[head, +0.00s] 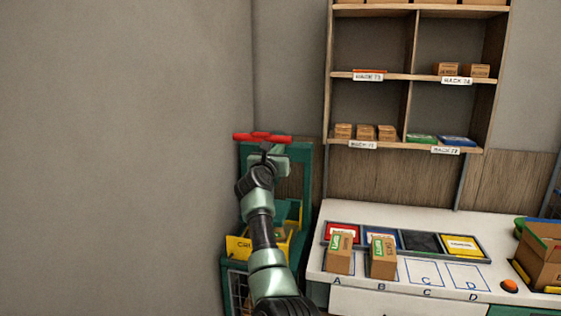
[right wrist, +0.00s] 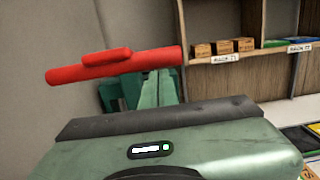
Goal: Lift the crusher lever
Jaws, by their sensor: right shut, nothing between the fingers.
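The crusher (head: 303,165) is a green frame standing left of the white table, with a yellow front panel (head: 238,247) low down. Its lever ends in a red horizontal bar (head: 277,138) at the top. The red bar also shows in the right wrist view (right wrist: 90,70), slightly tilted and higher at its right end. My right gripper (head: 265,154) is shut and empty, just below the middle of the bar in the picture. I cannot tell whether it touches the bar. My right arm hides part of the crusher's middle. My left gripper is not in view.
The white table (head: 345,299) bears a tray with coloured sections, two cardboard boxes (head: 338,262) (head: 383,265) and an orange button (head: 509,286). An open carton (head: 540,262) stands at its right. Wooden shelves (head: 408,77) are behind. A bare grey wall is on the left.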

